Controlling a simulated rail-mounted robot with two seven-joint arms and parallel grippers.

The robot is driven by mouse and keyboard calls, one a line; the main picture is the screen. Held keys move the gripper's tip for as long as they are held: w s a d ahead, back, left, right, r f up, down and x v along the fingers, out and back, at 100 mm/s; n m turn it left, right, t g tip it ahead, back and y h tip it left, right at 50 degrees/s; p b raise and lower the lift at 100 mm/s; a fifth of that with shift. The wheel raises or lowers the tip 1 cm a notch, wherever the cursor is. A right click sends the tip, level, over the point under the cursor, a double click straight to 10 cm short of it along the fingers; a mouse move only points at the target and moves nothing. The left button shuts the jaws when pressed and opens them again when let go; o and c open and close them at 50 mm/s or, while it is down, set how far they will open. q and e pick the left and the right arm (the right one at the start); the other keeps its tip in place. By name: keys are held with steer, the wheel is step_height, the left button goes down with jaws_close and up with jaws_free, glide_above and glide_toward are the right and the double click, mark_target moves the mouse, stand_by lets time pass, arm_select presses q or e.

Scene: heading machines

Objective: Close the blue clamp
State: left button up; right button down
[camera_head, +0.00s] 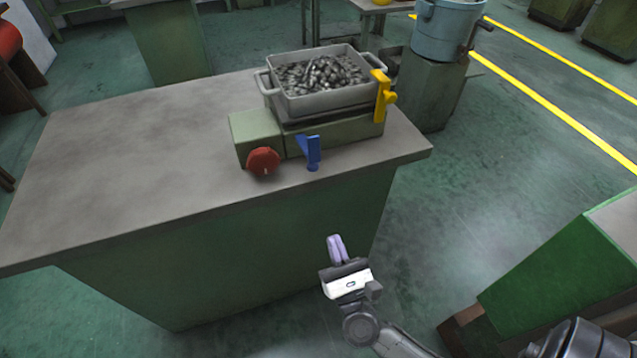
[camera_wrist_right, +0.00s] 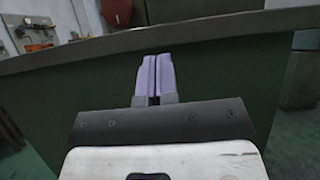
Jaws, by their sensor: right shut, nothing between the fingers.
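The blue clamp (camera_head: 309,151) is on the front of a green fixture (camera_head: 335,136) near the table's front right edge. A yellow clamp (camera_head: 382,95) stands at the fixture's right end. A red knob (camera_head: 263,161) is at its front left. My right gripper (camera_head: 336,248) is in front of the table and below its top, apart from the blue clamp. Its purple fingers are together with nothing between them; they also show in the right wrist view (camera_wrist_right: 155,76), facing the table's side. My left gripper is not in view.
A grey bin (camera_head: 330,104) of metal parts sits on the fixture. The grey tabletop (camera_head: 130,150) is bare to the left. A blue bucket (camera_head: 446,30) stands on a green stand behind right. A green cabinet (camera_head: 560,278) stands at the lower right.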

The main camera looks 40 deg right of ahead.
steer(key=shift+w+r, duration=0.1)
steer(key=p+x, duration=0.3)
steer(key=x, duration=0.1)
steer(key=r+p+x, duration=0.1)
steer(key=p+x, duration=0.1)
steer(key=x, duration=0.2)
steer(key=s+r+p+x, duration=0.1)
steer(key=p+x, duration=0.2)
steer(key=x, duration=0.1)
steer(key=shift+w+a+r+p, duration=0.15)
steer(key=shift+a+r+p, duration=0.05)
steer(key=shift+r+p, duration=0.15)
